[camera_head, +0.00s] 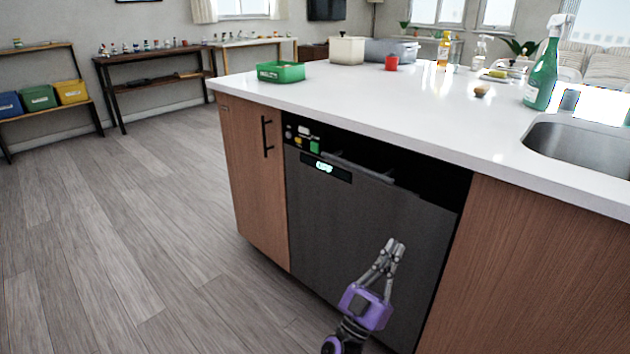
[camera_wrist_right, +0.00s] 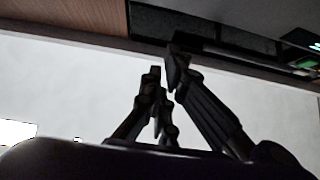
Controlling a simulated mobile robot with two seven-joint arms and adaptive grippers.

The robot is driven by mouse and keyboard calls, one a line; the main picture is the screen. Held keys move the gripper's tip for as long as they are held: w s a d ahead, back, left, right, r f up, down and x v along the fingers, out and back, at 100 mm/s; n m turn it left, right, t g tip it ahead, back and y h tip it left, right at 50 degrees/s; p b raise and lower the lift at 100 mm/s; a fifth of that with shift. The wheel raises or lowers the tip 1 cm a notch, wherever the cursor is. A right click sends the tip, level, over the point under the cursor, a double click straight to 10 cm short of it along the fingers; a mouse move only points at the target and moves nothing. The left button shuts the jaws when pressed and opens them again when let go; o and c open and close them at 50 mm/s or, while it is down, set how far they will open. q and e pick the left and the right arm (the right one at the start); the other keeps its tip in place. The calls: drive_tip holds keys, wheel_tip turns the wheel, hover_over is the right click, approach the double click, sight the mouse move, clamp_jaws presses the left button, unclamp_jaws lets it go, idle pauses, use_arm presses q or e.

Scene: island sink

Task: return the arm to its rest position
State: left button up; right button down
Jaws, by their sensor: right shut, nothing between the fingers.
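My right gripper (camera_head: 395,246) is in front of the dark dishwasher (camera_head: 340,225) in the head view, low in the picture, with its fingers pointing up. Its fingers are close together and hold nothing. The right wrist view shows the same right gripper (camera_wrist_right: 168,78) from behind, with dark fingers and part of the dishwasher front beyond. The dishwasher door appears slightly tilted out at the top, leaving a dark gap under the counter. My left gripper does not show in either view.
The island with its white countertop (camera_head: 400,100) stands ahead, with a sink (camera_head: 585,150) at the right. The floor (camera_head: 130,230) at the left is clear.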

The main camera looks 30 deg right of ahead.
drive_tip(key=s+a+f+n+t+y+p, duration=0.2)
drive_tip(key=s+a+n+t+y+p, duration=0.9)
drive_tip(key=n+y+p, duration=0.95)
use_arm(q)
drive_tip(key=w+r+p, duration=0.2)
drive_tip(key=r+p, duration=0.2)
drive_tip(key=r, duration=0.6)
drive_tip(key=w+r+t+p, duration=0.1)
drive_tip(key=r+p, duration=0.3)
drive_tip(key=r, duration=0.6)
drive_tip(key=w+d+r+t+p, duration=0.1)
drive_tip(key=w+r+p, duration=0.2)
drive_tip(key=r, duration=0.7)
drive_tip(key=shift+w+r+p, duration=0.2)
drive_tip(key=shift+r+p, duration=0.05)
drive_tip(key=shift+p, duration=0.15)
use_arm(e)
drive_tip(key=s+a+r+m+g+y, duration=0.1)
drive_tip(key=s+g, duration=0.5)
drive_tip(key=s, duration=0.6)
drive_tip(key=s+a+r+m+g+y, duration=0.2)
drive_tip(key=s+a+m+g+y, duration=0.2)
drive_tip(key=s+a, duration=0.4)
drive_tip(key=shift+s+a+m+g, duration=0.25)
drive_tip(key=shift+s+m+g, duration=0.65)
drive_tip(key=shift+s, duration=1.8)
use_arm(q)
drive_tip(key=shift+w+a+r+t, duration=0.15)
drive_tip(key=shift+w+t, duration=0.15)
